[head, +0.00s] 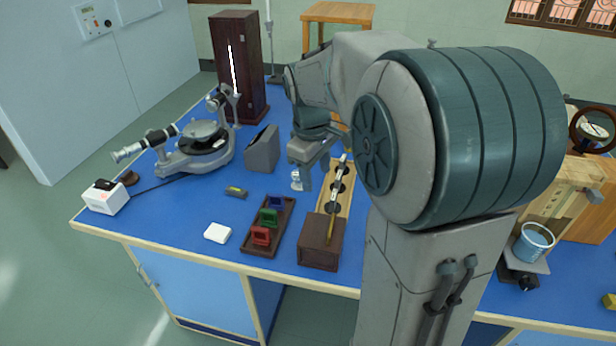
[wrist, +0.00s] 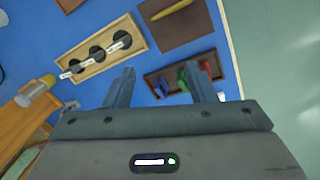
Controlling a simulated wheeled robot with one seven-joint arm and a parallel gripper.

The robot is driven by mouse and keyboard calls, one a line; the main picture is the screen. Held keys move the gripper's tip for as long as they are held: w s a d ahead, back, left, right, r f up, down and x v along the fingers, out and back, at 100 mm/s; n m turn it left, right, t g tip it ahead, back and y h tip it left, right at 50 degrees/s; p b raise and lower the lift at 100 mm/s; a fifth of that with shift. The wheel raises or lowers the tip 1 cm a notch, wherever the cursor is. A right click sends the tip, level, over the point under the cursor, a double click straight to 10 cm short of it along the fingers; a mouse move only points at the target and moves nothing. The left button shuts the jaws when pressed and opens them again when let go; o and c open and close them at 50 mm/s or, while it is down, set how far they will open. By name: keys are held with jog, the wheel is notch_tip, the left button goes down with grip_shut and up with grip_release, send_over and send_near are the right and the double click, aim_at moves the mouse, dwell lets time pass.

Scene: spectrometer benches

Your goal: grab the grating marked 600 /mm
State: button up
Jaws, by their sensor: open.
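Three small framed pieces, blue (head: 277,201), green (head: 268,216) and red (head: 261,235), stand in a row in a dark wooden tray (head: 283,233) on the blue bench. Their markings are too small to read, so I cannot tell which is 600 /mm. In the wrist view the red piece (wrist: 206,69) and the green piece (wrist: 183,76) show past my right finger, which partly hides the row. My gripper (head: 299,185) is open and empty, above the bench, beyond and to the right of the tray; its fingers also show in the wrist view (wrist: 158,75).
A wooden rack with dark round holes (head: 346,204) and a brown box (head: 319,249) stand right of the tray. A grey wedge-shaped block (head: 262,152) and a spectrometer (head: 195,150) are farther back. A white block (head: 217,233) lies left of the tray.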

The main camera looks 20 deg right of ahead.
aim_at(334, 195)
jog(key=w+d+f+n+g+b, duration=0.1)
jog(key=w+d+f+n+b, duration=0.1)
jog(key=w+d+f+n, duration=0.4)
jog(key=shift+m, duration=0.8)
jog(key=w+d+f, duration=0.1)
jog(key=f, duration=0.1)
jog(key=w+f, duration=0.1)
jog(key=f, duration=0.2)
jog(key=w+d+f, duration=0.1)
jog(key=f, duration=0.1)
jog(key=shift+d+f, duration=0.35)
jog(key=shift+f, duration=0.05)
jog(key=shift+s+d+f, duration=0.15)
jog(key=shift+f, duration=1.3)
jog(key=shift+s+d+f, duration=0.1)
jog(key=shift+f, duration=1.35)
jog(key=c, duration=0.7)
